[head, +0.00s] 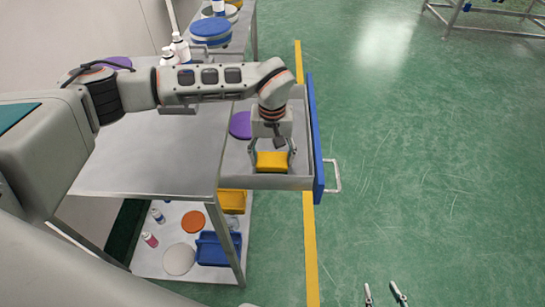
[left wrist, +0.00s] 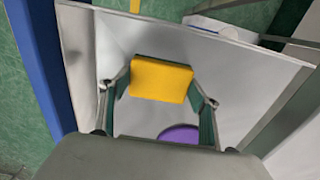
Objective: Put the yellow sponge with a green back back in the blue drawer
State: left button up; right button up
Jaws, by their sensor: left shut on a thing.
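The yellow sponge (head: 272,161) is between the fingers of my left gripper (head: 272,152), inside the open blue-fronted drawer (head: 317,140). The wrist view also shows the sponge (left wrist: 161,79) gripped from both sides by my left gripper (left wrist: 160,95), over the grey drawer floor (left wrist: 230,70). Its green back is hidden. I cannot tell whether the sponge touches the floor. My right gripper (head: 385,293) shows only its two fingertips, apart and empty, at the bottom edge of the head view.
A purple disc (head: 240,125) lies in the drawer behind the sponge. The metal table (head: 150,165) holds bottles (head: 180,47) and blue discs (head: 211,30) at the back. A lower shelf holds yellow and blue bins (head: 217,248).

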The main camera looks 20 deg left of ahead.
aim_at(272, 159)
pick_arm(q)
jog(key=o, duration=1.1)
jog(key=shift+f, duration=0.1)
jog(key=shift+c, duration=0.2)
jog(key=shift+r, duration=0.55)
notch_tip(272, 159, up, 11)
jog(key=p, duration=0.1)
jog(key=shift+r, duration=0.15)
